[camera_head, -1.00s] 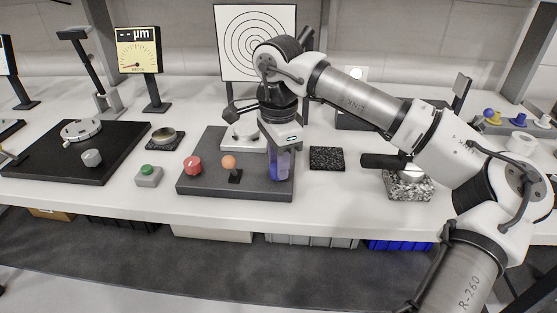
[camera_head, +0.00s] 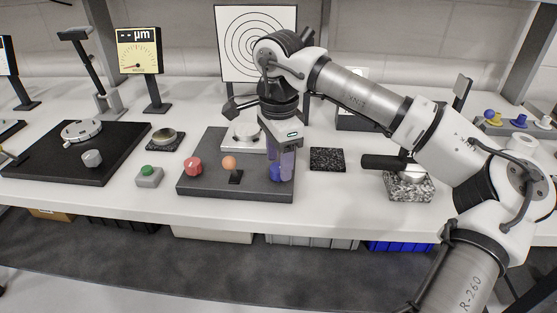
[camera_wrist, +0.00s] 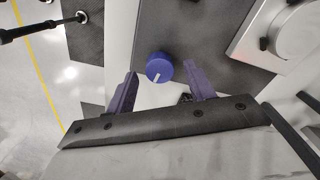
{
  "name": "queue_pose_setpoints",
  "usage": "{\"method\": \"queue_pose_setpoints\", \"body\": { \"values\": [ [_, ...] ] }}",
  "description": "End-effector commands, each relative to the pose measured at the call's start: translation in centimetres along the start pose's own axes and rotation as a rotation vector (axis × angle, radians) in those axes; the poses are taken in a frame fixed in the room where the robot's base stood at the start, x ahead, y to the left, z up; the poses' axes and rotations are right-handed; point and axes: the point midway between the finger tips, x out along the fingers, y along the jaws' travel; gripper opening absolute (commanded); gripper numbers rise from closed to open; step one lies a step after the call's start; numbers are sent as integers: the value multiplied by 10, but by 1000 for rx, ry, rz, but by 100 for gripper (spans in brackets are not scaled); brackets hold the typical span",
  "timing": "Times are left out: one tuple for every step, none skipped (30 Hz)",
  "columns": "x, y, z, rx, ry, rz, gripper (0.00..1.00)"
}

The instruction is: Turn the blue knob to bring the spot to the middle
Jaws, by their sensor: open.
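The blue knob (camera_head: 276,172) stands at the right end of the dark fixture plate (camera_head: 215,185), partly hidden by my gripper's fingers. In the wrist view the blue knob (camera_wrist: 159,67) shows a white pointer line and lies just past the fingertips, a little nearer the left one. My gripper (camera_head: 281,172) points down over it; its purple fingers (camera_wrist: 160,80) are apart with nothing held. The red knob (camera_head: 193,166) sits at the left of the plate. The ringed target screen (camera_head: 256,45) stands behind; my arm hides part of it, and I see no clear spot on it.
An orange ball on a black stand (camera_head: 230,164) is left of the blue knob, close to my gripper. A silver mount (camera_head: 243,137) is behind it. A green button box (camera_head: 148,176) and a black speckled tile (camera_head: 327,159) flank the plate.

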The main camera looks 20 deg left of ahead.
Motion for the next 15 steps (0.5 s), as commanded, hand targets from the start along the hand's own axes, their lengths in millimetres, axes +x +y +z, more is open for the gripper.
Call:
{"method": "queue_pose_setpoints", "body": {
  "values": [
    [-8, 0, 0, 0, 1, -2, 54],
    [-13, 0, 0, 1, 1, -3, 54],
    [-21, 0, 0, 0, 3, -3, 54],
    [-27, -1, 0, 1, 2, -3, 54],
    [-35, -1, 0, 1, 2, -4, 54],
    [-44, -1, 0, 1, 3, -3, 54],
    [-51, 0, 0, 0, 1, -4, 54],
    [-59, -1, 0, 0, 2, -4, 54],
    [-68, -1, 0, 1, 2, -3, 54],
    [-75, 0, 1, 0, 1, -3, 54],
    [-82, 0, 1, 1, 1, -3, 54],
    [-90, -1, 1, 0, 1, -3, 54],
    [-96, -1, 1, 1, 1, -3, 54],
    [-101, 0, 1, 0, 1, -3, 54],
    [-108, 0, 1, 0, 0, -2, 54]
  ]
}}
